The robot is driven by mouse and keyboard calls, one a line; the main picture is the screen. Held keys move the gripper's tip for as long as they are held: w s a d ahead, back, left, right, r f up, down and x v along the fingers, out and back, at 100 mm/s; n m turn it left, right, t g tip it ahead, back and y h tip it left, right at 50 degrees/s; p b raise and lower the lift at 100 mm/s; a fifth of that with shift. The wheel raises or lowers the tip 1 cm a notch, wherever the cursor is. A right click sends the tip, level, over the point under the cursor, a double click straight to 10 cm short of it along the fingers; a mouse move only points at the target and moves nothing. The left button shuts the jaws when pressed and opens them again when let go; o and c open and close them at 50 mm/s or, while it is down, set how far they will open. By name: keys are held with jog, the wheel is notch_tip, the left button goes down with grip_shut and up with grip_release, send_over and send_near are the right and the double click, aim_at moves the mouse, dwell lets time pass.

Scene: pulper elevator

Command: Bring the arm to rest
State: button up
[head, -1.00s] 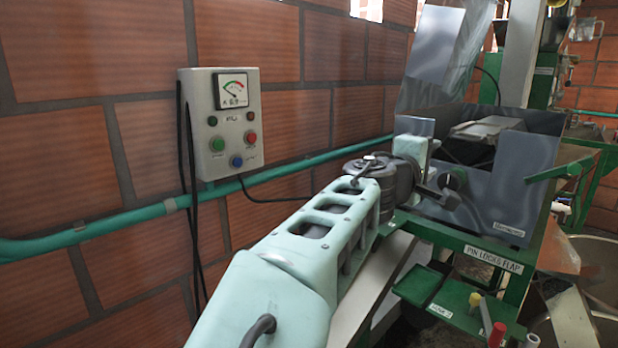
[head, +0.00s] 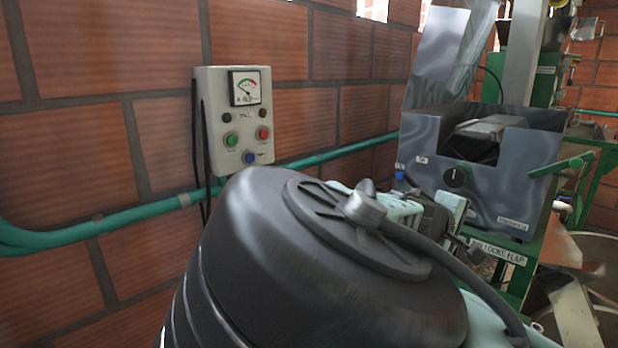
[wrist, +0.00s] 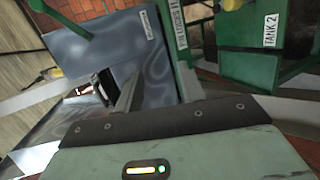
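My arm (head: 310,260) fills the lower middle of the head view, with a large dark joint close to the camera. My gripper is mostly hidden behind that joint in the head view. In the wrist view, my gripper (wrist: 159,76) shows two grey fingers standing apart, with nothing seen between them but the grey-blue sheet metal beyond. The grey metal hopper (head: 480,165) with a dark knob stands behind my arm. I cannot tell how far the fingers are from the metal.
A control box (head: 235,120) with a dial and buttons is on the brick wall at left. A green pipe (head: 125,220) runs along the wall. A green "TANK 2" panel (wrist: 262,42) shows at right in the wrist view. A labelled green frame (head: 510,265) stands at right.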

jog(key=s+d+f+m+g+y, duration=0.1)
jog(key=s+f+g, duration=0.1)
jog(key=f, duration=0.2)
jog(key=s+d+f+g+y, duration=0.1)
jog(key=s+f, duration=0.2)
jog(key=f, duration=0.2)
jog(key=s+a+f+m+g+y, duration=0.1)
jog(key=s+a+f+g+y, duration=0.3)
jog(key=s+a+f, duration=0.4)
jog(key=s+a+r+n+y, duration=0.1)
jog(key=s+a+r+y, duration=0.1)
jog(key=s, duration=0.4)
jog(key=s+a+r+n+y+b, duration=0.1)
jog(key=s+a+r+y, duration=0.1)
jog(key=s+a+r, duration=0.3)
jog(key=s+a+r+y, duration=0.1)
jog(key=s+a+r, duration=0.2)
jog(key=s, duration=0.5)
jog(key=shift+s+a+r+n+g+y+b, duration=0.2)
jog(key=shift+s+r+n+g+y+b, duration=0.15)
jog(key=shift+r, duration=0.5)
jog(key=shift+w, duration=0.1)
jog(key=shift+c, duration=0.4)
